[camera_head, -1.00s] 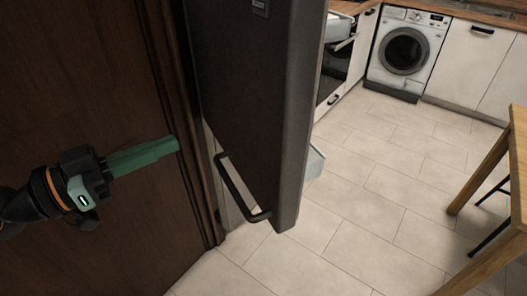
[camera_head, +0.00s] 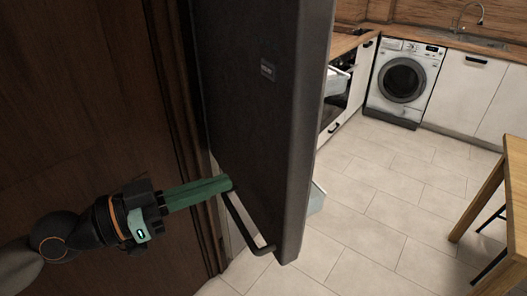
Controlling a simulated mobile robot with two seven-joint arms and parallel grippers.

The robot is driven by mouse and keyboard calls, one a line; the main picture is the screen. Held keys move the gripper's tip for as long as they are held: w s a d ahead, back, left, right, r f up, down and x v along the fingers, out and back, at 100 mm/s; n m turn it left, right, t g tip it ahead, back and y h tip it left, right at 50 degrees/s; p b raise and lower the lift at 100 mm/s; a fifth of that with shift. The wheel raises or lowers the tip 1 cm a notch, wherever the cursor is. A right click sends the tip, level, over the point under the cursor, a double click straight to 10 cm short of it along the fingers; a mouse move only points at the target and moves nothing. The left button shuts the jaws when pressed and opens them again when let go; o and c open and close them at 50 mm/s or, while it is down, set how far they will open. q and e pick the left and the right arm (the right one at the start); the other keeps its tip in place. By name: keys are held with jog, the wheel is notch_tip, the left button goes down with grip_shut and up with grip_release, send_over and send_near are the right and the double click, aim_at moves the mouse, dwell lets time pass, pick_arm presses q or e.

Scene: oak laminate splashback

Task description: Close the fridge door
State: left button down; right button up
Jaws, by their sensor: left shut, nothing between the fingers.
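The dark grey fridge door (camera_head: 265,110) stands open in the middle of the head view, its outer face towards me and its edge to the right. A dark bar handle (camera_head: 247,225) is on its lower part. My left gripper (camera_head: 229,183) has green fingers, shut and empty. Its tips are at the upper end of the handle, close to the door face; I cannot tell if they touch. The fridge's inside is mostly hidden behind the door, with a pale drawer (camera_head: 316,198) showing past its edge. My right gripper is not in view.
A dark wooden panel (camera_head: 70,110) fills the left side, close to my left arm. A wooden table (camera_head: 515,190) stands at the right. A washing machine (camera_head: 403,82) and white cabinets (camera_head: 470,95) line the back. The tiled floor (camera_head: 375,200) between is clear.

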aim_at(280, 163)
pick_arm(q)
jog(key=p+x, duration=0.4)
jog(key=x, duration=0.3)
jog(key=shift+r, duration=0.15)
jog(key=shift+p+x, duration=0.3)
jog(key=shift+x, duration=0.6)
jog(key=shift+d, duration=0.1)
